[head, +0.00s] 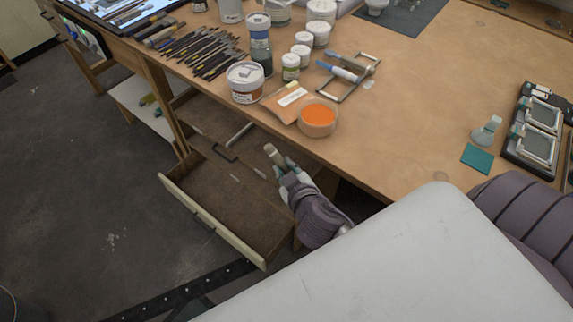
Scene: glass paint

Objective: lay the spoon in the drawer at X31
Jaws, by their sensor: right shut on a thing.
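The open wooden drawer (262,256) juts out below the front of the workbench, with a mostly bare brown bottom. My right gripper (277,166) is over the drawer's right inner part, below the bench edge. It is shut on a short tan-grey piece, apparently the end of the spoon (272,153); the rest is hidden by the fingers. I cannot tell whether the spoon touches the drawer bottom. Small thin pale marks or items show in the drawer near the gripper. No X31 label is readable. My left gripper is not in view.
The wooden workbench (420,110) overhangs the drawer's back. Near its edge stand a bowl of orange powder (318,117), an orange packet (286,102) and a white tub (246,82). Dark floor (80,200) lies left of the drawer.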

